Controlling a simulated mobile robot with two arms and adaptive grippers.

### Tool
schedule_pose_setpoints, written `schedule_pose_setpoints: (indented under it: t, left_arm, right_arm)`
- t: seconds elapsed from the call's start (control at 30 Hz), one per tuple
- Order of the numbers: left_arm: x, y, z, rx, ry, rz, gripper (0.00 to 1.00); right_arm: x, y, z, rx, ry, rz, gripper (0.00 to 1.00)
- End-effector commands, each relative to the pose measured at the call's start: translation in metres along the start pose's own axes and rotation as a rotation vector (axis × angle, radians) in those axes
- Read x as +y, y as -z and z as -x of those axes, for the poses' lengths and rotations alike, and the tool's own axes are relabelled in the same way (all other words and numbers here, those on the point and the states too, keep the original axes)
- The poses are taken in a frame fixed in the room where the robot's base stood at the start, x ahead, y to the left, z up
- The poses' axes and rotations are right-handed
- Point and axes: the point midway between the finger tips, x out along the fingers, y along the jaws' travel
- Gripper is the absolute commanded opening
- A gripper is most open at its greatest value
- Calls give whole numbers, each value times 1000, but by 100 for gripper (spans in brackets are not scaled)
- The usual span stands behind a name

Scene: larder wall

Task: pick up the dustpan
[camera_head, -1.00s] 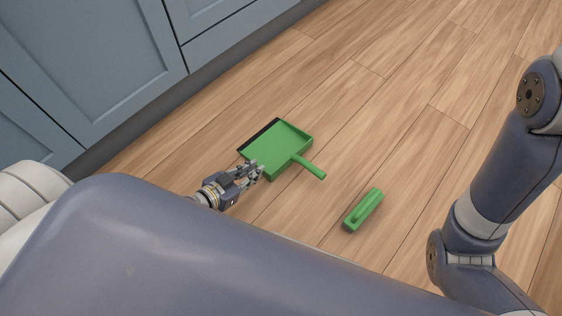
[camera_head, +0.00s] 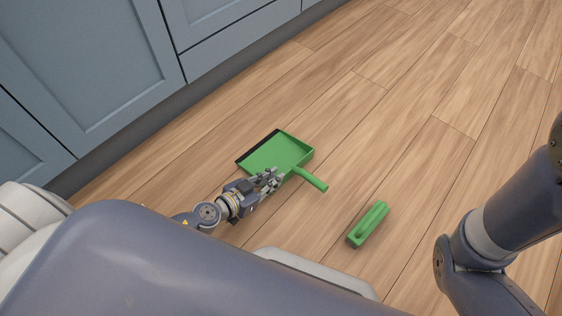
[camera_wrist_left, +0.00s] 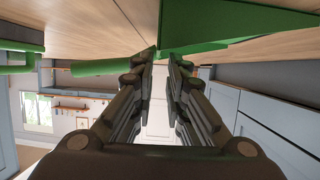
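The green dustpan (camera_head: 280,152) lies on the wooden floor with its black lip toward the cabinets. Its handle (camera_head: 312,180) points to the lower right. My left gripper (camera_head: 274,178) is at the near edge of the pan, left of the handle, and overlaps that edge in the head view. In the left wrist view the fingers (camera_wrist_left: 160,62) stand apart with a gap between them. The dustpan's green body (camera_wrist_left: 235,25) is just beyond the fingertips, and the handle (camera_wrist_left: 100,67) runs off to the left. My right gripper is not in view.
A green brush-like piece (camera_head: 368,224) lies on the floor to the right of the dustpan. Blue-grey cabinets (camera_head: 85,70) line the upper left. The floor (camera_head: 440,90) to the upper right is clear.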

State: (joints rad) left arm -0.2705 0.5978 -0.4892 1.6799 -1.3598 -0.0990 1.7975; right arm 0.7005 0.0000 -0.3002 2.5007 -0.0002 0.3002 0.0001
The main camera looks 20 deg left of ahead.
Motion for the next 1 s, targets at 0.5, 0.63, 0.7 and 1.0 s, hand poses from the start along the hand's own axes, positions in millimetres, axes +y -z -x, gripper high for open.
schedule_pose_setpoints:
  t: [0.5,0.63,0.7,1.0]
  left_arm:
    - [3,-7,-50,0,0,-1,13]
    - [3,-7,-51,-1,0,-1,13]
    - [3,-7,-51,-1,0,0,13]
    - [3,-6,-51,1,1,-1,0]
  right_arm:
    - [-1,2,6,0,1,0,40]
    - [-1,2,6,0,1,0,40]
    - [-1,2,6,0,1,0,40]
    - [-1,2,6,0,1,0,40]
